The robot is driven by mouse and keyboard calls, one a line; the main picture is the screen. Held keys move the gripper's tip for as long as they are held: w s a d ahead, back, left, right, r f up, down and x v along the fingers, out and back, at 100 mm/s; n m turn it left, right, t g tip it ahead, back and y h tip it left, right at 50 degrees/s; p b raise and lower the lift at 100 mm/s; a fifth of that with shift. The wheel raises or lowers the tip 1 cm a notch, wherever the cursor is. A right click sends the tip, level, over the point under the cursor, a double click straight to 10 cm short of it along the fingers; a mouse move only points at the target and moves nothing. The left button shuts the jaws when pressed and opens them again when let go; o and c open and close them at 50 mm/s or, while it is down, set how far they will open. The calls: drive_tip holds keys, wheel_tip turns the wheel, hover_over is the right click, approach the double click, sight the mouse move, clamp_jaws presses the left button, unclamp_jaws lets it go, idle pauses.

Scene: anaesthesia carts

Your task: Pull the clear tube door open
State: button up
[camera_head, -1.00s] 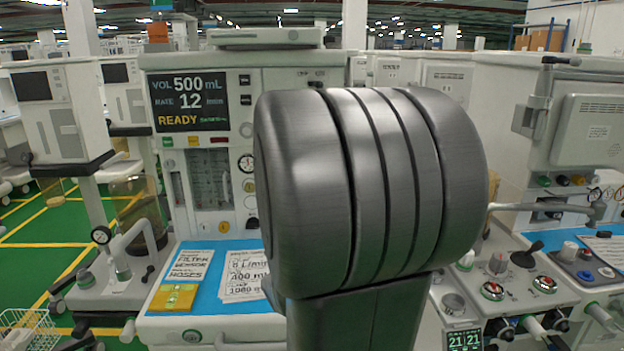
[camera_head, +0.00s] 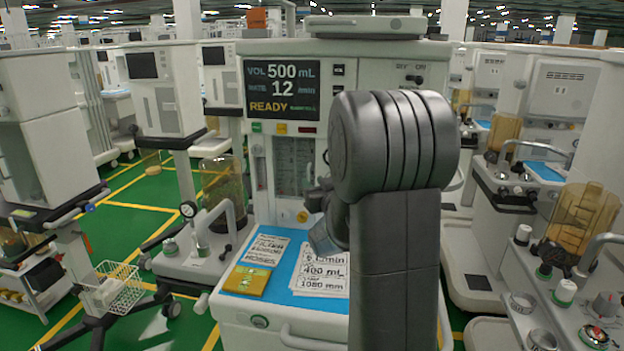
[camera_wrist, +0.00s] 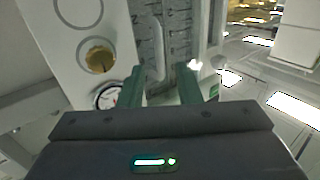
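The clear tube door (camera_head: 290,167) is on the front of the cart, below its READY screen; I see no gap at its edge. Scale-marked tubes show behind it, and my arm hides its right side. In the wrist view the clear tube door (camera_wrist: 178,22) is at the top centre, with a pale vertical bar that may be its handle. In the head view my arm mostly hides the gripper.
A brass knob (camera_wrist: 99,58) and a round gauge (camera_wrist: 108,97) sit left of the fingers. The blue worktop (camera_head: 275,283) below holds printed cards and a yellow box (camera_head: 247,281). Other carts stand on both sides.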

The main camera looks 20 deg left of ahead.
drive_tip(key=shift+x, duration=1.25)
clamp_jaws()
drive_tip(key=shift+s, duration=0.1)
